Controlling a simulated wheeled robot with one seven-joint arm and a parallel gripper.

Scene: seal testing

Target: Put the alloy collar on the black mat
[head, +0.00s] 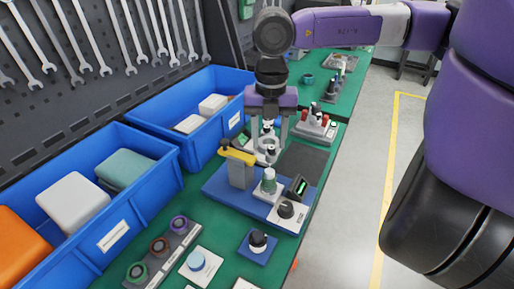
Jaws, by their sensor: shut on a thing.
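My gripper (269,144) points down over the blue test fixture (222,186) near the middle of the head view. It is shut on a small grey metallic ring, which looks like the alloy collar (264,157). The collar is held above a pale green and white cylinder part on the fixture; whether it touches anything is hard to tell. The black mat (306,160) lies flat on the green bench just right of the gripper, beyond the fixture. Its visible surface is bare.
A yellow-topped clamp post (238,158) stands close left of the gripper. A black knob (286,209) and small display (298,186) stand in front. Blue bins (150,150) line the left. A rack with red-topped items (316,124) stands behind the mat.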

